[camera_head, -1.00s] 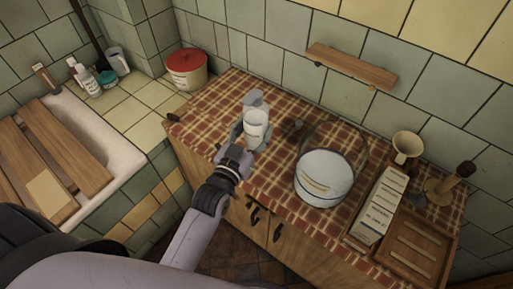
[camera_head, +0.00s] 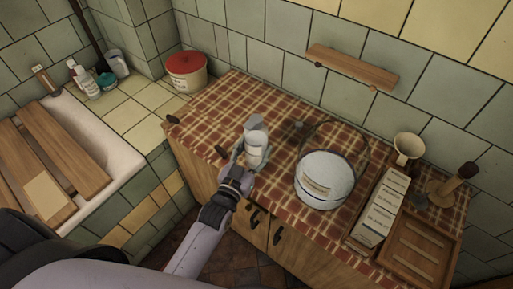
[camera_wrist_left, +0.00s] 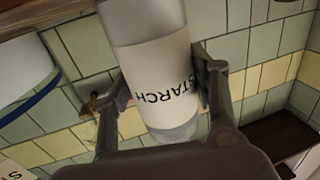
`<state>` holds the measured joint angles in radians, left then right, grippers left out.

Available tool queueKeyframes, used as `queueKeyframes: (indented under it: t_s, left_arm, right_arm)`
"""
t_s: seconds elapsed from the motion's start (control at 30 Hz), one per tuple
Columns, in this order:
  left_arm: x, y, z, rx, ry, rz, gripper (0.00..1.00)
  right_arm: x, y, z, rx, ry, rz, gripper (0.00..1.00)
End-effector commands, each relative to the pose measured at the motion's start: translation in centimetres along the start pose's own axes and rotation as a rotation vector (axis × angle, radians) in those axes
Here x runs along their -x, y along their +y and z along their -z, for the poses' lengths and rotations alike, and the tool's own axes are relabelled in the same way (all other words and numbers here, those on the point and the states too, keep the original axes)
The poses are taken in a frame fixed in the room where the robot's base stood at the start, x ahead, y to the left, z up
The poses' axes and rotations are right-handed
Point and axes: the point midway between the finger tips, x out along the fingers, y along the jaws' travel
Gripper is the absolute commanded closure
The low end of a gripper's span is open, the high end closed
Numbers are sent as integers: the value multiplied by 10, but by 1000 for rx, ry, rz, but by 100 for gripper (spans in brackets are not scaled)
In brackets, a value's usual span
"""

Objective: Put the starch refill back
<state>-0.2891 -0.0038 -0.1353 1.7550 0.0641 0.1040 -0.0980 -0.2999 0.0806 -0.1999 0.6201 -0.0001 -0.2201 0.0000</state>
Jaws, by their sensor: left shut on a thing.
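My left gripper (camera_head: 250,157) is shut around the starch refill, a white container (camera_head: 257,148), over the left half of the checked counter. The left wrist view shows the starch refill (camera_wrist_left: 165,80) between the two fingers, with its label reading STARCH upside down in that picture. I cannot tell whether its base touches the counter. My right gripper is not in view.
A white bucket (camera_head: 323,180) with a raised handle stands right of my left gripper. Farther right are a lettered box (camera_head: 380,212), a wooden tray (camera_head: 446,238) and a cream cup (camera_head: 407,147). A wooden shelf (camera_head: 352,68) is on the wall. The counter's left part is clear.

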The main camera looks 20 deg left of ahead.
Motion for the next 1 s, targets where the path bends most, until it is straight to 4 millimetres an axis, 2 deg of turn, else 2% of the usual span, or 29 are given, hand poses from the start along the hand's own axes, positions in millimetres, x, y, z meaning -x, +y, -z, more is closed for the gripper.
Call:
queueKeyframes:
  t_s: [0.03,0.07,0.3,0.6,0.73,0.87,1.0]
  left_arm:
    - [0,0,-1,0,5,0,91]
    - [0,0,-1,0,0,0,45]
    - [0,0,-1,0,0,0,29]
    - [0,0,-1,0,-1,0,27]
    - [0,0,5,0,-1,0,27]
    - [19,0,1,0,-4,0,27]
    - [49,0,1,0,-5,0,27]
  right_arm:
    - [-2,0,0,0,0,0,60]
    - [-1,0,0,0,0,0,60]
    - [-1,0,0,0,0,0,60]
    - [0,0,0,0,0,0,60]
    - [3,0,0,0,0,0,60]
    - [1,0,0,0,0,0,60]
    - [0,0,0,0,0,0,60]
